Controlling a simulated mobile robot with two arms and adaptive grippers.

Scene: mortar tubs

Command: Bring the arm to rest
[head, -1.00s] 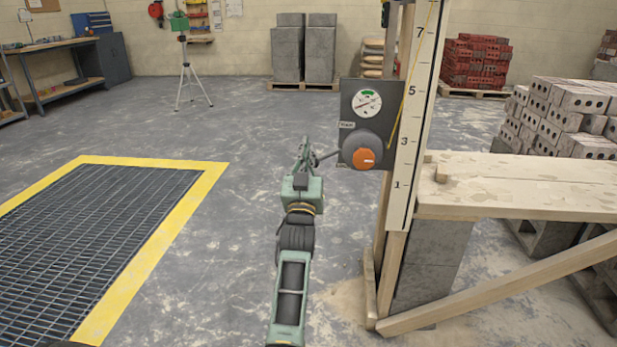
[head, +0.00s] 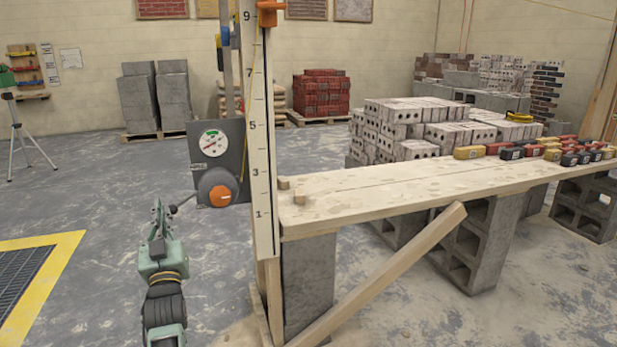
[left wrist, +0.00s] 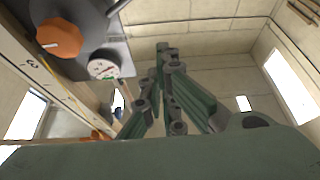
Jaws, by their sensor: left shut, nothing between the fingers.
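My left arm comes up from the bottom of the head view. Its green left gripper (head: 157,214) is raised, pointing away from me, to the left of a grey gauge panel (head: 217,160). The gripper is shut and empty. The panel carries a round dial (head: 213,143) and an orange-capped knob (head: 219,195) with a short lever pointing toward the gripper. In the head view the fingertips are close to the lever's end; I cannot tell if they touch. The left wrist view shows the gripper's fingers (left wrist: 165,60) with the orange knob (left wrist: 58,38) at upper left. My right gripper is not in view.
A numbered post (head: 258,130) stands right of the panel. A plank bench (head: 400,185) on grey blocks, with a slanted brace (head: 385,270), fills the right. Several small coloured blocks (head: 550,150) lie on its far end. Floor left of the arm is open, beside a yellow-edged grate (head: 50,260).

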